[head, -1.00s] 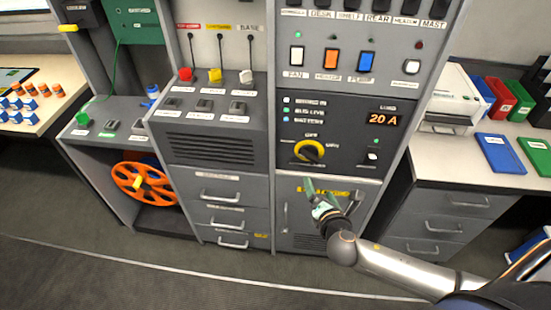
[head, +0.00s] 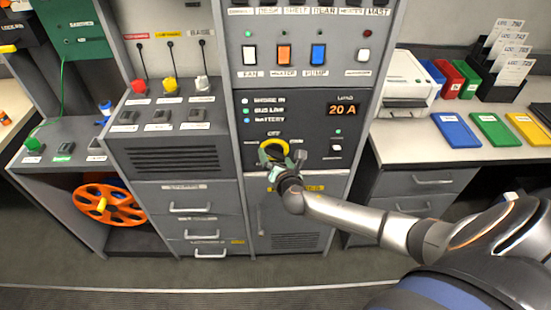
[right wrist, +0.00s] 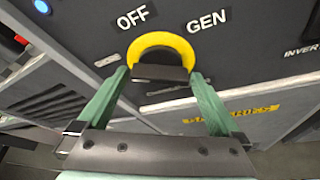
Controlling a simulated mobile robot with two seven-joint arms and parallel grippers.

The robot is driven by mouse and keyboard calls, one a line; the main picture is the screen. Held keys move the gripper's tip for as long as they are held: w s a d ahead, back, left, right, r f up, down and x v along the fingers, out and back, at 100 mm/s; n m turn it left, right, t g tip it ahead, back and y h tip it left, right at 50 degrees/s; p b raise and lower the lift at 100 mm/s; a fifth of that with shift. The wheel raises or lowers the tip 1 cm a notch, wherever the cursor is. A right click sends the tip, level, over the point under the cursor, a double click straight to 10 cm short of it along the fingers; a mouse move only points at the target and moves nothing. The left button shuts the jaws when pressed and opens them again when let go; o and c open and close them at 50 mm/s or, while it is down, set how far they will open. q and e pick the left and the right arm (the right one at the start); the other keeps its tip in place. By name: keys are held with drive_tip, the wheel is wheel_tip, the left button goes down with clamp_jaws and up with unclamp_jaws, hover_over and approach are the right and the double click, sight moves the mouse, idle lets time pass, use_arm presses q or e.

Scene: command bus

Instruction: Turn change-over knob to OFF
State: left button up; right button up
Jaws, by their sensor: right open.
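The change-over knob (head: 274,142) is on the dark panel, with a yellow ring below the OFF label. My right gripper (head: 281,159) is in front of it and hides its lower part in the head view. In the right wrist view the yellow ring (right wrist: 163,42) and the knob's black bar (right wrist: 160,73) show, with OFF at upper left and GEN at upper right. The bar lies crosswise between the two green fingertips of my open right gripper (right wrist: 158,76). Contact cannot be told. My left gripper is not in view.
Above the knob are a lit 20 A display (head: 342,110) and rocker switches (head: 284,54). A drawer unit (head: 190,210) stands to the left. The counter (head: 390,140) at right carries a white device (head: 407,80) and coloured trays (head: 455,130).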

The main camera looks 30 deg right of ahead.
drive_tip(key=shift+w+d+f, duration=0.1)
drive_tip(key=shift+w, duration=0.2)
drive_tip(key=shift+c, duration=0.2)
drive_tip(key=c, duration=1)
drive_tip(key=shift+f+m+b, duration=0.2)
drive_tip(key=shift+m+b, duration=0.2)
drive_tip(key=shift+b, duration=0.3)
drive_tip(key=m+t+y+b, duration=0.1)
drive_tip(key=m+t+b, duration=0.1)
drive_tip(key=m+b, duration=0.2)
drive_tip(key=m+t+y+b, duration=0.1)
drive_tip(key=m+b, duration=0.3)
drive_tip(key=b, duration=0.5)
drive_tip(key=shift+s+d+f+t, duration=0.1)
drive_tip(key=shift+d+f+t, duration=0.1)
drive_tip(key=shift+t, duration=0.4)
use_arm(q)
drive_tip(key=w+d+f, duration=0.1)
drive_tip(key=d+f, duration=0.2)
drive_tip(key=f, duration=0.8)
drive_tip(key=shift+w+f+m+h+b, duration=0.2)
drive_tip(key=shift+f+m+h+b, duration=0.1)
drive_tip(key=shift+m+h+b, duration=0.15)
use_arm(e)
drive_tip(key=shift+r+m, duration=0.1)
drive_tip(key=shift+m, duration=0.2)
